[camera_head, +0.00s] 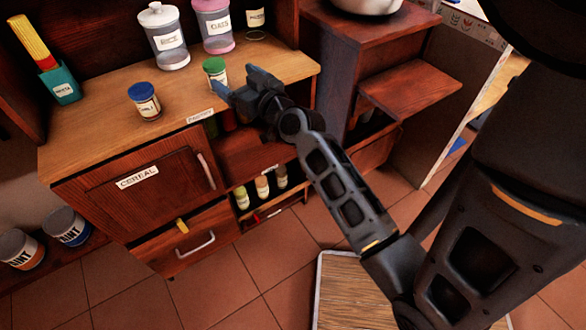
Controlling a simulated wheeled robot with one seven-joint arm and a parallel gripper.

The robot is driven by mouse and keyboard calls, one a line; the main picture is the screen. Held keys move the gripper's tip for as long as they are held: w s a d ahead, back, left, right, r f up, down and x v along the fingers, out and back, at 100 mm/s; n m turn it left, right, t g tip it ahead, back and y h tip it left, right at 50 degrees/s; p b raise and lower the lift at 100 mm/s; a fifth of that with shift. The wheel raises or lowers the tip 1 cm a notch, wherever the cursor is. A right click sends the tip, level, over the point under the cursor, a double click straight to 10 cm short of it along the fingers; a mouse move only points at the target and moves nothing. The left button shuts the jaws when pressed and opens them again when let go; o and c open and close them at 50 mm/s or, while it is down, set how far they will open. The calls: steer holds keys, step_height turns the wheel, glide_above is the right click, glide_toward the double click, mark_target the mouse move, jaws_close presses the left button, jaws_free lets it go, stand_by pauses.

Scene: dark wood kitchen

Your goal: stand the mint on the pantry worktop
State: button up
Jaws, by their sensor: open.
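The pantry worktop (105,92) is a light wood top with a small "Pantry" label on its front edge. A small jar with a green lid (214,68) stands upright on it near the right end; my gripper partly hides it and its label is unreadable, so I cannot tell if it is the mint. Another small jar with a green top (242,197) stands on the low shelf below, its label too small to read. My gripper (234,80) is open at the worktop's front right, its fingers close to the green-lidded jar. I cannot tell whether they touch it.
A blue-lidded jar (145,101) stands left of my gripper. Large canisters (164,37) stand behind, and a teal box (63,86) at the left. The cereal door (135,183) is below. The worktop's middle has free room.

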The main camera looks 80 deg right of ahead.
steer(key=s+a+f+n+y, duration=0.2)
steer(key=s+a+f, duration=0.1)
steer(key=a, duration=0.8)
steer(key=s+a+f+n+y, duration=0.1)
steer(key=s+a+f+y, duration=0.15)
steer(key=a, duration=0.85)
steer(key=s+a+r+n+y, duration=0.2)
steer(key=s+a+r+y, duration=0.1)
steer(key=s+a, duration=0.3)
steer(key=s+a+r+n+t+y, duration=0.1)
steer(key=s+a+r+n+y, duration=0.2)
steer(key=s+a, duration=0.4)
steer(key=shift+s+a+y, duration=0.2)
steer(key=shift+s+y, duration=0.2)
steer(key=shift+y, duration=0.15)
